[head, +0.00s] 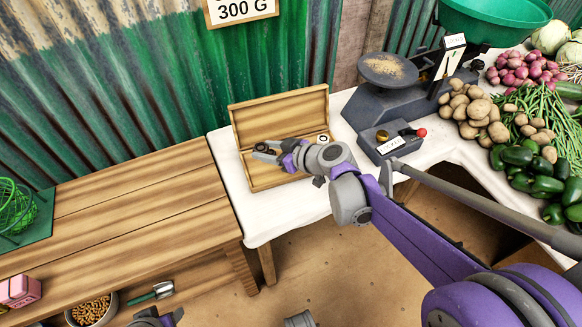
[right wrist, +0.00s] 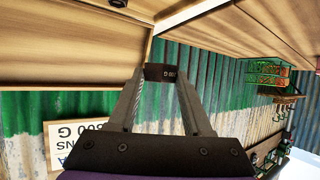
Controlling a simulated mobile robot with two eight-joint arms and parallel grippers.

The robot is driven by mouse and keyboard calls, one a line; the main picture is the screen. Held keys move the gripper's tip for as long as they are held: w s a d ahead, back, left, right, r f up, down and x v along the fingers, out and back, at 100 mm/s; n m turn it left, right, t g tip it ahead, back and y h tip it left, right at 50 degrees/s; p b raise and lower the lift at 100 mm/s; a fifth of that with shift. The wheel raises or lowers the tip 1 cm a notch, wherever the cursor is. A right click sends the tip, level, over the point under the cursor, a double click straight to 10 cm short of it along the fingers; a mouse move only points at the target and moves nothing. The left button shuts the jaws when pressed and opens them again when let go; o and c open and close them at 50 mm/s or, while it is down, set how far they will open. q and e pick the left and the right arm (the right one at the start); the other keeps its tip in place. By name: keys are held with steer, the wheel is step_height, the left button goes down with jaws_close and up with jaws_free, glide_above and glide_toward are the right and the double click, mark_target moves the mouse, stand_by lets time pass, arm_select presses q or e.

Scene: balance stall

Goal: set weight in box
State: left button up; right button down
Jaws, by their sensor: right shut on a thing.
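The open wooden box (head: 290,104) stands on the white table, with its lid raised at the back. My right gripper (head: 265,152) is over the left part of the box in the head view. It is shut on a small dark weight (right wrist: 160,72) with white lettering, gripped between the fingertips in the right wrist view. I cannot tell if the weight touches the box floor. A small round pale item (head: 322,138) shows at the box's right side. Part of my left arm's end (head: 155,318) shows at the bottom edge; its jaws are not clear.
Potatoes (head: 470,110), onions and green peppers (head: 525,165) lie further right. A wooden bench (head: 130,210) is at left. A green corrugated wall (head: 180,80) stands close behind.

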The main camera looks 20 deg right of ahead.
mark_target(270, 179)
step_height(270, 179, down, 10)
steer(key=b, duration=0.3)
steer(key=shift+f, duration=0.1)
steer(key=shift+c, duration=1.6)
jaws_free()
